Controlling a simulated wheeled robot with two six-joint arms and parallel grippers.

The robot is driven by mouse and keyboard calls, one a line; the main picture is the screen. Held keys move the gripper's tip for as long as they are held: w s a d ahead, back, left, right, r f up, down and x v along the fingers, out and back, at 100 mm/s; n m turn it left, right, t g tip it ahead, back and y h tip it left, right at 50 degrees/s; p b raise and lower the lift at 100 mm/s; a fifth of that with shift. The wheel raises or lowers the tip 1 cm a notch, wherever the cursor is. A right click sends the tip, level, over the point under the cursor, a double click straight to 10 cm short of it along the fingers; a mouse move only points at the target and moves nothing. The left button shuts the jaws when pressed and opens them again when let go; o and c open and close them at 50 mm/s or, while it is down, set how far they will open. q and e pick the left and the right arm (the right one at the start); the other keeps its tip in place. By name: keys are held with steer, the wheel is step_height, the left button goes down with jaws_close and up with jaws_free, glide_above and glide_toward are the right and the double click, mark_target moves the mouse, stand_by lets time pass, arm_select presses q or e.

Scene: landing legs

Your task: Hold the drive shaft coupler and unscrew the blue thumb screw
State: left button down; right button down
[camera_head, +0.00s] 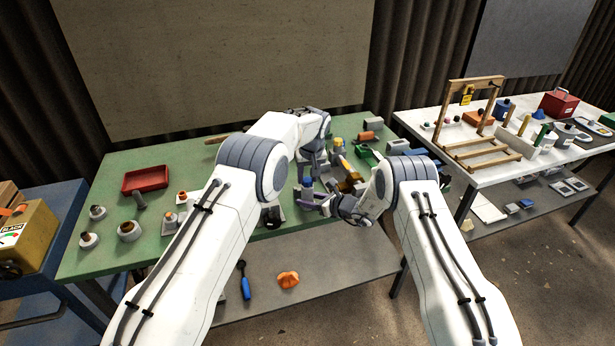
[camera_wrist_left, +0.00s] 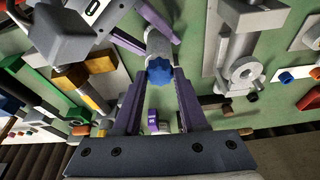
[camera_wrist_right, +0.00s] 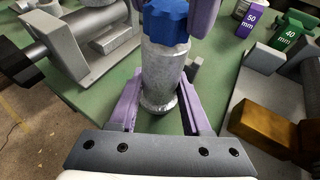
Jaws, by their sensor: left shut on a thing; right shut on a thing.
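The drive shaft coupler (camera_wrist_right: 163,75) is a grey metal cylinder in the right wrist view, with the blue thumb screw (camera_wrist_right: 166,20) at its upper end. My right gripper (camera_wrist_right: 160,88) is shut on the coupler, one purple finger on each side. My left gripper (camera_wrist_left: 159,80) is shut on the blue thumb screw (camera_wrist_left: 160,72), which it reaches from the opposite end. The coupler's grey body (camera_wrist_left: 158,42) shows behind the screw in the left wrist view. In the head view my left gripper (camera_head: 307,187) and right gripper (camera_head: 312,204) meet near the table's front edge, and the coupler is mostly hidden.
A grey bracket with a dark-ended shaft (camera_wrist_right: 85,45) stands left of the coupler in the right wrist view; a brass block (camera_wrist_right: 262,125) lies to its right. The green table (camera_head: 115,175) holds a red tray (camera_head: 146,180). A white table (camera_head: 425,122) stands at right.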

arm_select(q)
steer(key=n, duration=0.2)
steer(key=shift+n+y, duration=0.3)
steer(key=shift+y, duration=0.1)
steer(key=shift+c, duration=1.8)
jaws_free()
steer(key=shift+c, duration=1.3)
